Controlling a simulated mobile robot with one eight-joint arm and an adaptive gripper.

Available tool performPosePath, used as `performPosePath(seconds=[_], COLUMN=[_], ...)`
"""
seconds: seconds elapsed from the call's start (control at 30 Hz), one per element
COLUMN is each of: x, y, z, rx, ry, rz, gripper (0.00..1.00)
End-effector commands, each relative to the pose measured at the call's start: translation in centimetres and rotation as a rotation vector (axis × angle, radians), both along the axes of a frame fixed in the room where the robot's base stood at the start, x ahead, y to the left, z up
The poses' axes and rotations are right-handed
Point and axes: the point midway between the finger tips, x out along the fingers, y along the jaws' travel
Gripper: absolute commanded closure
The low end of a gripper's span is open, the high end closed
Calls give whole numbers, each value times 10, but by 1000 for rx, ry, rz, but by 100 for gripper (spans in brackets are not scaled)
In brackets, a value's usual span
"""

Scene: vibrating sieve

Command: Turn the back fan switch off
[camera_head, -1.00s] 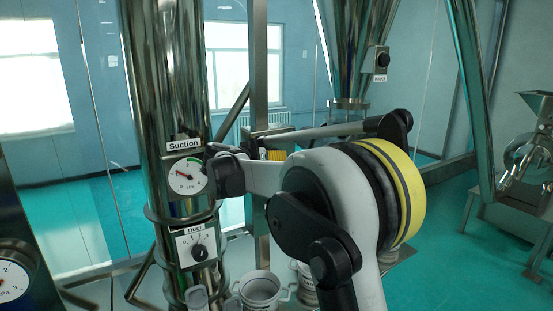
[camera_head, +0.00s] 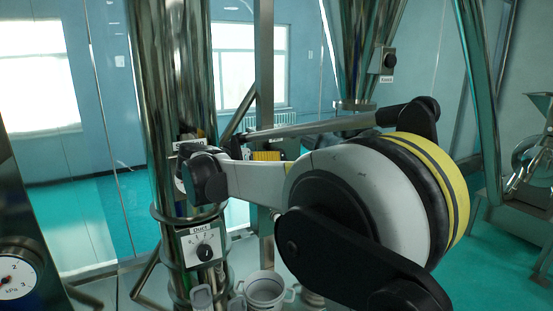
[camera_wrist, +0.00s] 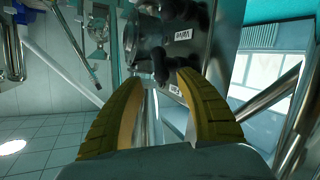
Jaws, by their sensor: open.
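I cannot tell for certain which control is the back fan switch. In the wrist view my gripper (camera_wrist: 158,82) is open, its two yellow fingers apart with nothing held. Beyond the fingertips is a metal panel with a white label (camera_wrist: 182,35), too small to read surely, and a dark knob-like part (camera_wrist: 160,66) that appears between the tips; I cannot tell whether they touch. A dial labelled Duct (camera_head: 203,252) is on the steel column, and a dark knob (camera_head: 390,61) is on the hopper at the back.
The steel column (camera_head: 165,90) stands left of my arm. The suction gauge on it is mostly covered by my arm. A pressure gauge (camera_head: 15,278) is at lower left, a grey pot (camera_head: 265,288) below. A steel machine (camera_head: 535,155) stands right. Green floor there is open.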

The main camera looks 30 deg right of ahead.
Motion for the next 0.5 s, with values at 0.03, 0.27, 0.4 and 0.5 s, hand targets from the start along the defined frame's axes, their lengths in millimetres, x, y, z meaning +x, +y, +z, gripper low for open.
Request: performPosePath(seconds=[0.03, 0.27, 0.4, 0.5], x=[-4, -14, -15, -14], y=[9, 27, 28, 28], z=[3, 8, 9, 9], rx=[0, 0, 0, 0], ry=[0, -1, -1, -1], rz=[3, 0, -1, -1], gripper=[58, 58, 58, 58])
